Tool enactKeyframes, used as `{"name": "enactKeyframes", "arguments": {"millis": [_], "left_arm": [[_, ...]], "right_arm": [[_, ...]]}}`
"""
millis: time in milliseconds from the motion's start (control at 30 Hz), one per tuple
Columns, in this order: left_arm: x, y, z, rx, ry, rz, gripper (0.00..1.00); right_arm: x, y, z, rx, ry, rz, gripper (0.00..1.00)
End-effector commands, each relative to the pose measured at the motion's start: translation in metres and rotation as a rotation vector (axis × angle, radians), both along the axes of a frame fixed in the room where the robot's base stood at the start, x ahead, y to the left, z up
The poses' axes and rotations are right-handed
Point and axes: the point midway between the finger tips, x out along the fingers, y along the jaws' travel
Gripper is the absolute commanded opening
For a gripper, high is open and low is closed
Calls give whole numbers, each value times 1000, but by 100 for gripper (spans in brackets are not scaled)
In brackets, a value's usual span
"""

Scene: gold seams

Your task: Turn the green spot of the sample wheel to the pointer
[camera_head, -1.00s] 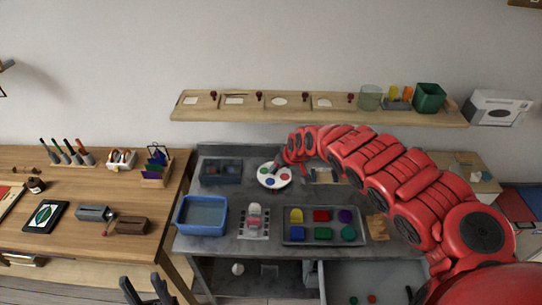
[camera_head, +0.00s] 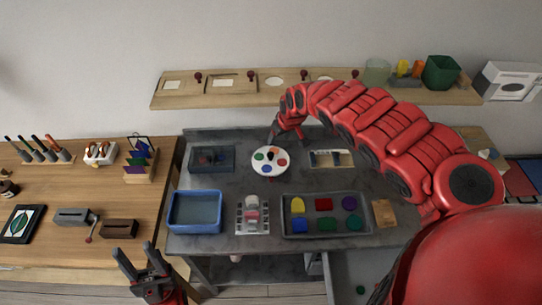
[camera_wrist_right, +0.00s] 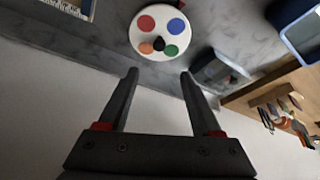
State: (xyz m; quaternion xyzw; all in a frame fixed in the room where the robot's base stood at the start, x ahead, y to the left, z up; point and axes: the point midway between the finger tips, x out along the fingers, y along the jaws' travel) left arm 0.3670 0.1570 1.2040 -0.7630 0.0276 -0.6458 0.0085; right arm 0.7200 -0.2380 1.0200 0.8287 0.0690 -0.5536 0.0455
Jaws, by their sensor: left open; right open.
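The sample wheel (camera_head: 257,167) is a white disc lying on the grey bench, with coloured spots and a dark centre knob. In the right wrist view the wheel (camera_wrist_right: 158,14) shows red, blue, orange and green spots; the green spot (camera_wrist_right: 170,50) is at its lower right, near the knob (camera_wrist_right: 158,43). My left gripper (camera_head: 138,262) is open and empty, low at the left, far from the wheel.
A dark bin (camera_head: 228,159) stands left of the wheel and a framed piece (camera_head: 346,158) right of it. A blue tub (camera_head: 171,222), a rack (camera_head: 240,229) and a tray of coloured blocks (camera_head: 288,234) stand in front. A shelf (camera_head: 215,101) runs behind.

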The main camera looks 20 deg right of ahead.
Motion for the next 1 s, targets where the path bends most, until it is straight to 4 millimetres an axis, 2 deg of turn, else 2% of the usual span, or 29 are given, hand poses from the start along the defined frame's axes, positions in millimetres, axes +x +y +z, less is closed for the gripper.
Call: {"name": "enactKeyframes", "arguments": {"millis": [33,100,533,600,667,1000], "left_arm": [[0,0,-21,0,0,0,50],[0,0,-35,0,0,0,50],[0,0,-117,0,0,0,50],[0,0,-109,0,1,0,50],[0,0,-109,0,-1,0,50],[0,0,-106,0,0,0,50]], "right_arm": [[2,0,-17,1,-2,-1,66],[5,0,-24,-1,-1,0,66],[17,2,-48,0,-7,-2,66],[22,7,-53,6,-2,0,66],[25,7,-68,5,5,0,66],[48,11,-120,4,2,0,66]]}}
